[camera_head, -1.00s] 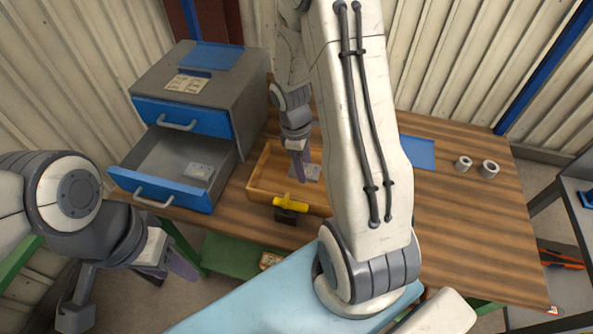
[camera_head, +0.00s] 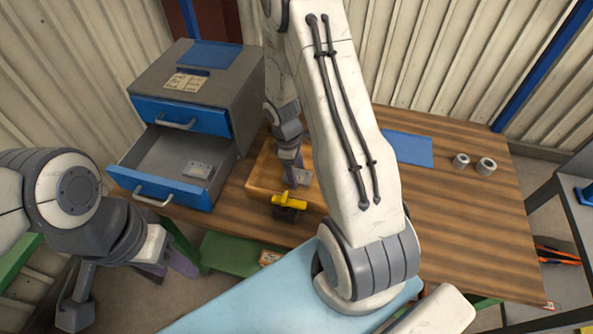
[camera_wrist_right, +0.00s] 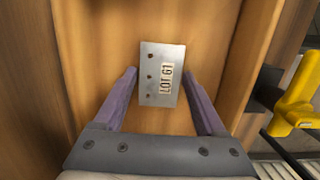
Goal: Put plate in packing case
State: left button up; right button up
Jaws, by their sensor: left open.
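A small grey metal plate (camera_wrist_right: 162,75) labelled "LOT 61" is inside the wooden packing case (camera_wrist_right: 95,45). It also shows in the head view (camera_head: 303,177), with the case's wooden wall (camera_head: 258,192) around it. My right gripper (camera_wrist_right: 160,75) is open over the case, with one finger on each side of the plate and small gaps. I cannot tell whether the plate lies flat on the case floor. In the head view my right gripper (camera_head: 290,172) points down, and my arm hides the case's right side. My left gripper (camera_head: 167,262) is open and empty, low at the left.
Another grey plate (camera_head: 198,169) lies in the open drawer of the blue-fronted cabinet (camera_head: 205,100). A yellow-handled item (camera_head: 289,201) sits at the case's front. A blue mat (camera_head: 408,148) and two metal rings (camera_head: 485,167) are on the table.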

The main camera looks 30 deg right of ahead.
jog(key=shift+o, duration=0.6)
jog(key=shift+r, duration=0.1)
jog(key=shift+r, duration=0.25)
notch_tip(320, 180, up, 12)
jog(key=w+a, duration=0.1)
jog(key=s+a+r, duration=0.1)
jog(key=a+r, duration=0.2)
jog(key=a, duration=0.5)
jog(key=s+a+r+y, duration=0.1)
jog(key=s+a+r, duration=0.2)
jog(key=s+a, duration=0.4)
jog(key=s+a+r+m+t+y, duration=0.1)
jog(key=s+a+r, duration=0.2)
jog(key=s+a, duration=0.5)
jog(key=s, duration=0.3)
jog(key=shift+s+a, duration=0.15)
jog(key=shift+s, duration=0.05)
